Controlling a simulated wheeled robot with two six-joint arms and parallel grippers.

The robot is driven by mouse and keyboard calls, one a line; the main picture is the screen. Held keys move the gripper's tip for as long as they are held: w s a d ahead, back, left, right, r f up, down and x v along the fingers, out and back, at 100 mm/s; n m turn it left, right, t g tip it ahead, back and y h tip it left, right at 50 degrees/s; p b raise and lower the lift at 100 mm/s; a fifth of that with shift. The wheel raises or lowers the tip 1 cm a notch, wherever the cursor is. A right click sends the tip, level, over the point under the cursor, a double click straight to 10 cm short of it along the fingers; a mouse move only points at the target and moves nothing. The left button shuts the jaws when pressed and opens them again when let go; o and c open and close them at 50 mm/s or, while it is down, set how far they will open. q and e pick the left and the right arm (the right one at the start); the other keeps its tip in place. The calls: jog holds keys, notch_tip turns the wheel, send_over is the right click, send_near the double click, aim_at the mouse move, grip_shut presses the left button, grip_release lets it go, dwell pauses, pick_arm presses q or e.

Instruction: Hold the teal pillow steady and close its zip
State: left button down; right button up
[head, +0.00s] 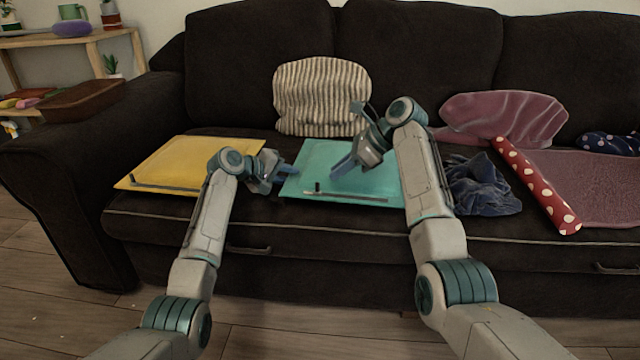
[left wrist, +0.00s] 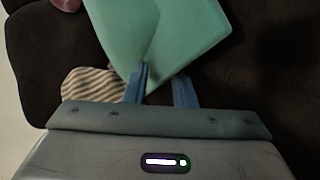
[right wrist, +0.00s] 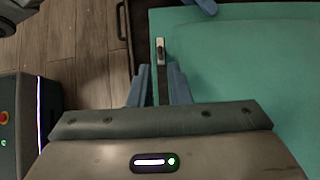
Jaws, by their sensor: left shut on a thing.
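The teal pillow (head: 375,181) lies flat on the sofa seat, its dark zip along the front edge. A small zip pull (head: 317,187) stands near the zip's left end; it also shows in the right wrist view (right wrist: 161,50), just beyond my right fingertips. My left gripper (head: 285,174) is shut on the pillow's left edge; in the left wrist view a corner of the pillow (left wrist: 170,45) runs between the fingers. My right gripper (head: 338,172) is open over the pillow, its fingers either side of the zip line in the right wrist view, apart from the pull.
A yellow pillow (head: 190,160) lies to the left on the dark sofa (head: 260,225). A striped cushion (head: 322,95) stands behind. A crumpled navy cloth (head: 482,185), a red dotted roll (head: 537,187) and a mauve cushion (head: 505,118) lie to the right.

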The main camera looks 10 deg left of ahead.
aim_at(319, 183)
jog(key=x, duration=0.7)
grip_shut()
